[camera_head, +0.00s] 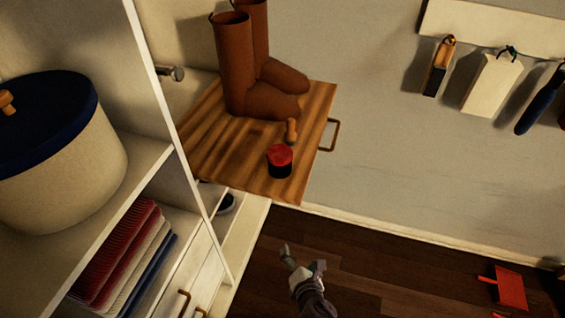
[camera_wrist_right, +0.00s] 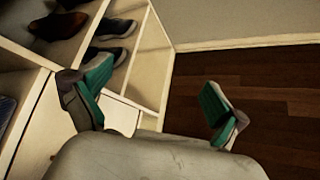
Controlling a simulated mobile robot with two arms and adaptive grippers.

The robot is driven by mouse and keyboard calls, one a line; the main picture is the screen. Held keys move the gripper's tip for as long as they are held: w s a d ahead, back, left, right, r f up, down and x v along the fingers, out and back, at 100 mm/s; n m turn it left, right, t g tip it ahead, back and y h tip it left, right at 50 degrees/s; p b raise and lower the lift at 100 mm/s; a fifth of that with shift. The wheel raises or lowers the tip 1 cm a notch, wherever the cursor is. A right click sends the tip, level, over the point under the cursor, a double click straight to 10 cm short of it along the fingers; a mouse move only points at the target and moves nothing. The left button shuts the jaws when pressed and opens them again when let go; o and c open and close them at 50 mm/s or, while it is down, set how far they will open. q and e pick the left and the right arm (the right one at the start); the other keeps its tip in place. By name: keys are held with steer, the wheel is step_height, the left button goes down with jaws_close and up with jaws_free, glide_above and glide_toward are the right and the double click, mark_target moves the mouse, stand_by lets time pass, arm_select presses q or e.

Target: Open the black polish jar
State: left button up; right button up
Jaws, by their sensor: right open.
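The polish jar (camera_head: 280,161) stands upright near the front of a wooden fold-out board in the head view. Its top is red and its lower part is black. The red lid looks seated on the jar. My right gripper (camera_head: 303,263) is below and in front of the board, over the dark floor, well apart from the jar. In the right wrist view the right gripper (camera_wrist_right: 160,100) has its two green-padded fingers wide apart with nothing between them. The jar is not in the wrist view. My left gripper is not in view.
The wooden board (camera_head: 215,140) also holds brown boots (camera_head: 250,75) and a small wooden-handled tool (camera_head: 292,131) just behind the jar. A white shelf unit (camera_head: 165,130) stands left. Shoes (camera_wrist_right: 110,40) sit in cubbies. A red dustpan (camera_head: 509,288) lies at right.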

steer(key=w+a+r+n+t, duration=0.1)
steer(key=w+r+n+t, duration=0.15)
steer(key=r, duration=0.45)
steer(key=w+a+r+n+t, duration=0.1)
steer(key=a+r+n, duration=0.15)
steer(key=r, duration=0.55)
steer(key=n+t, duration=0.2)
steer(key=n, duration=0.1)
glide_toward(280, 157)
steer(key=w, duration=0.1)
steer(key=w+p, duration=0.1)
steer(key=w, duration=0.1)
steer(key=w+f+p, duration=0.1)
steer(key=w, duration=0.1)
steer(key=shift+w, duration=0.25)
steer(key=w, duration=0.4)
steer(key=w+f, duration=0.1)
steer(key=w, duration=0.1)
steer(key=shift+w+a, duration=0.15)
steer(key=shift+a, duration=0.25)
steer(key=shift+r, duration=0.1)
